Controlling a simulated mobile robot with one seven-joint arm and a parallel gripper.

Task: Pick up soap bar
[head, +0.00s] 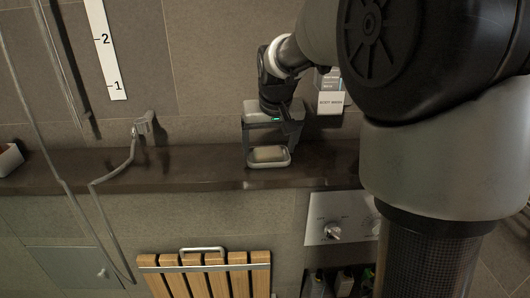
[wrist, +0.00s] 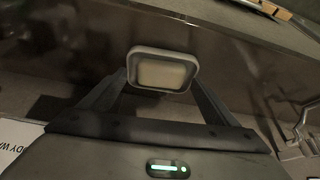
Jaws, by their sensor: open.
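A pale soap bar (head: 268,154) lies in a light grey rimmed dish (head: 284,163) on the dark stone ledge. In the wrist view the soap bar (wrist: 161,74) fills most of the dish (wrist: 163,51), which lies between and beyond my finger tips. My gripper (head: 266,150) points down over the dish, its two fingers spread wide on either side. It is open and holds nothing. The wrist view also shows my gripper (wrist: 160,85). I cannot tell whether the fingertips touch the dish.
The dark ledge (head: 200,170) runs along the tiled wall, clear to the left of the dish. A body wash dispenser (head: 331,100) is on the wall at right. A hose holder (head: 145,123) with a hanging hose is left. A slatted wooden seat (head: 205,272) and a control panel (head: 340,218) are below.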

